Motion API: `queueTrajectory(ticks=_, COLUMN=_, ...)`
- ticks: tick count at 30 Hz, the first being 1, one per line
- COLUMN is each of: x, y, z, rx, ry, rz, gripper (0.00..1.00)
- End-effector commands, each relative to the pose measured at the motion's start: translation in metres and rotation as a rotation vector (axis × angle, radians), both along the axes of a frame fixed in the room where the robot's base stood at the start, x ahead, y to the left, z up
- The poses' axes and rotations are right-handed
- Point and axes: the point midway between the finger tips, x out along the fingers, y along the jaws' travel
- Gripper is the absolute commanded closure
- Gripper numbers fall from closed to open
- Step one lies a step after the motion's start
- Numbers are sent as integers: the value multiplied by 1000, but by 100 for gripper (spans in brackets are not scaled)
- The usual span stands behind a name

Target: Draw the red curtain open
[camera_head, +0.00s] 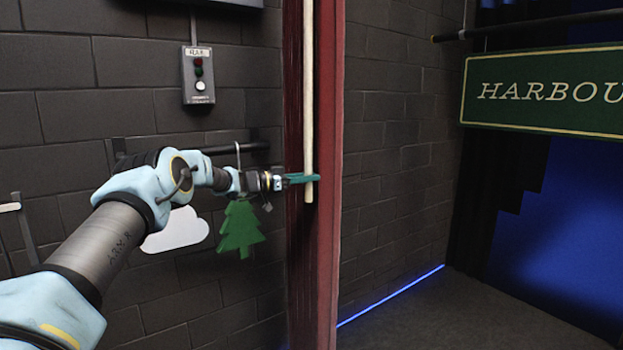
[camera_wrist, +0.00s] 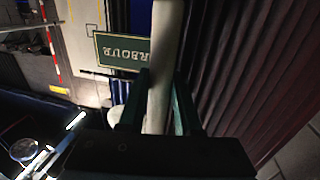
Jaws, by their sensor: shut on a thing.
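The red curtain (camera_head: 328,240) hangs as a narrow upright band in the middle of the head view. In the wrist view its dark red folds (camera_wrist: 245,70) fill the right side. A pale rod (camera_head: 308,95) hangs down in front of the curtain; it also shows in the wrist view (camera_wrist: 162,60). My gripper (camera_head: 300,179) is shut on the rod near its lower end. In the wrist view its two green fingers (camera_wrist: 160,105) stand on either side of the rod. The rod's top end is out of view.
A grey control box (camera_head: 198,75) with several buttons is on the brick wall at left. A green tree cutout (camera_head: 240,228) and a white cloud cutout (camera_head: 178,230) hang near my arm. A green HARBOUR sign (camera_head: 545,92) hangs at right. The floor (camera_head: 450,310) right of the curtain is clear.

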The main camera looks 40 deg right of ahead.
Motion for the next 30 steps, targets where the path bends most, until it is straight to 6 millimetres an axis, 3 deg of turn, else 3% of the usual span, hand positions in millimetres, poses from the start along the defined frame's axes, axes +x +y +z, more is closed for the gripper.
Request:
queueTrajectory(ticks=11, x=7, y=1, z=2, rx=-2, ry=-3, rz=15, gripper=100)
queueTrajectory(ticks=12, x=7, y=1, z=2, rx=-2, ry=-3, rz=16, gripper=66)
queueTrajectory(ticks=19, x=6, y=1, z=2, rx=-1, ry=-2, rz=12, gripper=40)
queueTrajectory(ticks=30, x=6, y=7, z=0, rx=0, ry=-1, rz=8, gripper=38)
